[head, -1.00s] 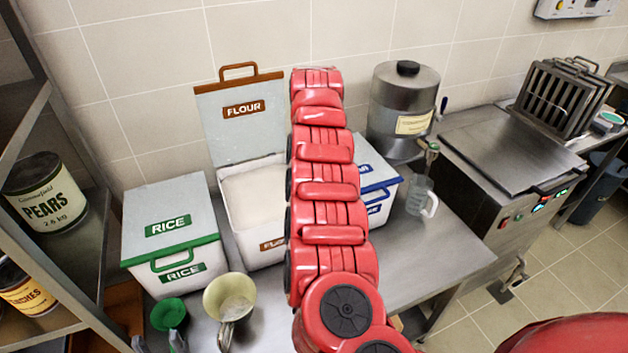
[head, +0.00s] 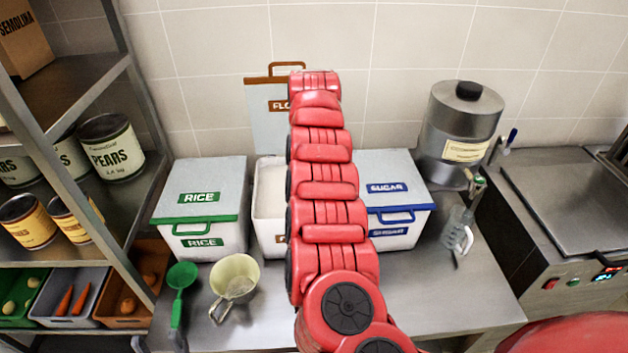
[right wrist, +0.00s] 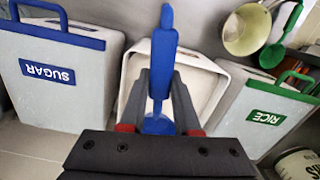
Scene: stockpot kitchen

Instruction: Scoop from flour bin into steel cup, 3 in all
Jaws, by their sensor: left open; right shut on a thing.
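The white flour bin (head: 268,205) stands with its lid up, partly hidden behind my red right arm. It also shows behind the scoop in the right wrist view (right wrist: 212,75). My right gripper (right wrist: 158,110) is shut on a blue scoop (right wrist: 164,55); whether it holds flour is unclear. A pale cup with a steel handle (head: 233,275), seemingly the task's cup, stands on the table in front of the bins. Some pale matter seems to lie inside.
The shut rice bin (head: 200,190) stands left of the flour bin, the shut sugar bin (head: 390,170) right of it. A steel dispenser (head: 460,125) and a clear jug (head: 457,232) stand farther right. A shelf with cans (head: 110,145) borders the left.

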